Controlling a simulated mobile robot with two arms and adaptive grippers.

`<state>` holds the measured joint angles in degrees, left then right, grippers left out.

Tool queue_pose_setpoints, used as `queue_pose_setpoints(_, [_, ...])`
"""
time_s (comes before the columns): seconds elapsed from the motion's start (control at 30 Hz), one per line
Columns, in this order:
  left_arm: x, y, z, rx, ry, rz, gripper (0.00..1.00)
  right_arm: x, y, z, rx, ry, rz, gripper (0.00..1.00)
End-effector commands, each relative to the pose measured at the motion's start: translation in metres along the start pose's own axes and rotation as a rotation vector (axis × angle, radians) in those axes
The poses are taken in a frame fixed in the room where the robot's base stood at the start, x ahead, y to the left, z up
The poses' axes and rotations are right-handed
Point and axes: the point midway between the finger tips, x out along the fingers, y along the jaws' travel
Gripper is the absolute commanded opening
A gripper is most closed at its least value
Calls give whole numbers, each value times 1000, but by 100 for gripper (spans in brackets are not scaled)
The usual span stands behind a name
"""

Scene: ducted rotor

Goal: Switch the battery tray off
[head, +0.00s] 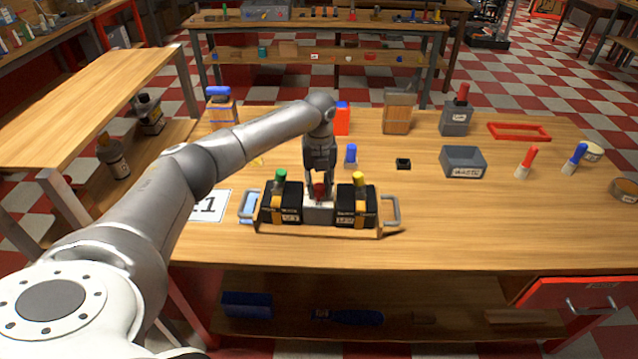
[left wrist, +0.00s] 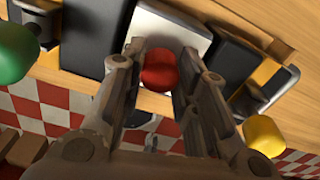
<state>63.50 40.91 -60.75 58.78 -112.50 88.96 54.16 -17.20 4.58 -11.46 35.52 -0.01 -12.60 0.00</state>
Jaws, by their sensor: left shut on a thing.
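The battery tray (head: 378,229) stands on the wooden table, with a metal handle at each end. It carries two black batteries, one with a green cap (head: 281,176) and one with a yellow cap (head: 358,179). Between them is a light grey switch box (head: 318,213) with a red knob (head: 319,192). My left gripper (head: 319,186) reaches down over the box and is shut on the red knob. In the left wrist view the red knob (left wrist: 160,71) sits between the two fingers, over the pale box top (left wrist: 177,23). My right gripper is not in view.
A grey bin (head: 463,163), a blue-capped piece (head: 350,156) and a small black block (head: 403,164) stand behind the tray. A red frame (head: 519,131) and red and blue handled items lie to the right. The table front right is clear.

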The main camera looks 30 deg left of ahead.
Motion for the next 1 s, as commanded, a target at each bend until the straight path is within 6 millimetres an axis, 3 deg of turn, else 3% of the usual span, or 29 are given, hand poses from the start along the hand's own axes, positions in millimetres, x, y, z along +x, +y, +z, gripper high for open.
queue_pose_setpoints(0.43, [-2, 0, 1, -13, -4, -3, 4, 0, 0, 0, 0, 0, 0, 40])
queue_pose_setpoints(0.47, [-2, 0, 1, -12, -4, -3, 31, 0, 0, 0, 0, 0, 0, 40])
queue_pose_setpoints(0.6, [-1, 0, 1, -12, -3, -2, 49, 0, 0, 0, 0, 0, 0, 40])
queue_pose_setpoints(1.0, [-5, 0, 1, -10, -2, -2, 51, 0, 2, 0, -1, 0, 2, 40])
